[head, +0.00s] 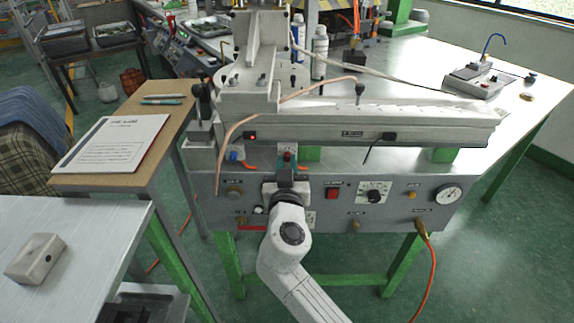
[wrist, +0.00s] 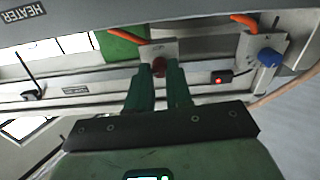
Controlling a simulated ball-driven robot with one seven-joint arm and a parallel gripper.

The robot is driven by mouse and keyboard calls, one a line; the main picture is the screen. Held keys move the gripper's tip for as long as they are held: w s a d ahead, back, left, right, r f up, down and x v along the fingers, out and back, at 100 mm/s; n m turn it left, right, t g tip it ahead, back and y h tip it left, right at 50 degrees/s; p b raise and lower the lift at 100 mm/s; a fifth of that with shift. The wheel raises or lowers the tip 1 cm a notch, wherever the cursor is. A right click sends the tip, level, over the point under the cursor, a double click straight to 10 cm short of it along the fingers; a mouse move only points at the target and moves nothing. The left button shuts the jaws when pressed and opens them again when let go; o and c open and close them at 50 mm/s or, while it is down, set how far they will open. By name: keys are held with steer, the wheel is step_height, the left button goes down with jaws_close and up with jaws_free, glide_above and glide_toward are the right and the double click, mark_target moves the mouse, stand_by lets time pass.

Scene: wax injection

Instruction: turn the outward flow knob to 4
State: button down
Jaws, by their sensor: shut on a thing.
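My gripper (head: 287,168) reaches up in front of the wax machine, at a small red knob (head: 287,155). In the wrist view its two green fingers (wrist: 159,78) are shut on the dark red knob (wrist: 159,67), one on each side. The knob sits on a grey bracket with an orange tube. A blue knob (wrist: 270,57) on a like bracket stands apart to the right in that view; the head view shows it left of my gripper (head: 233,156). I cannot read a flow scale or label, nor tell which knob is named outward.
The front panel below has a red switch (head: 332,193), a black dial (head: 374,193) and a gauge (head: 450,195). A copper-coloured tube (head: 232,135) hangs at the left. A side table holds a paper sheet (head: 115,140). A grey block (head: 36,259) lies on the near-left table.

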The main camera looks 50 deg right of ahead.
steer(key=shift+n, duration=0.3)
steer(key=shift+n+b, duration=0.4)
steer(key=shift+n, duration=2.2)
steer(key=c, duration=1)
jaws_free()
steer(key=shift+c, duration=0.2)
steer(key=b+v, duration=0.1)
steer(key=v, duration=1)
steer(key=shift+w, duration=0.1)
